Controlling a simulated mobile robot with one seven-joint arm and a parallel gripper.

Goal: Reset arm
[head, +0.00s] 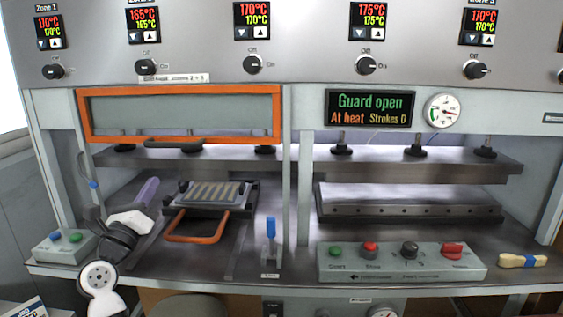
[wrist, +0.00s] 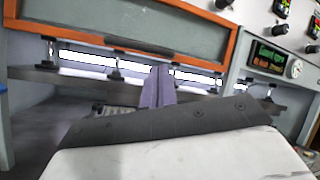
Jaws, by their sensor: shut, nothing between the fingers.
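My gripper (head: 150,190) shows in the head view at the left of the press bench, with purple fingers on a white and dark wrist. Its fingers are shut together with nothing between them, and they also show in the wrist view (wrist: 162,82). The fingers point up and away, under the raised orange-framed guard (head: 180,89). To their right is the ribbed mould plate (head: 213,193) with an orange handle (head: 196,239). The gripper looks apart from the plate, though depth is hard to judge.
A display (head: 370,108) reads "Guard open", "At heat" and "Strokes 0". A small button box (head: 64,246) stands left of my arm. A blue-tipped lever (head: 271,230) stands right of the plate. The control box (head: 400,263) and a brush (head: 522,261) sit at the front right.

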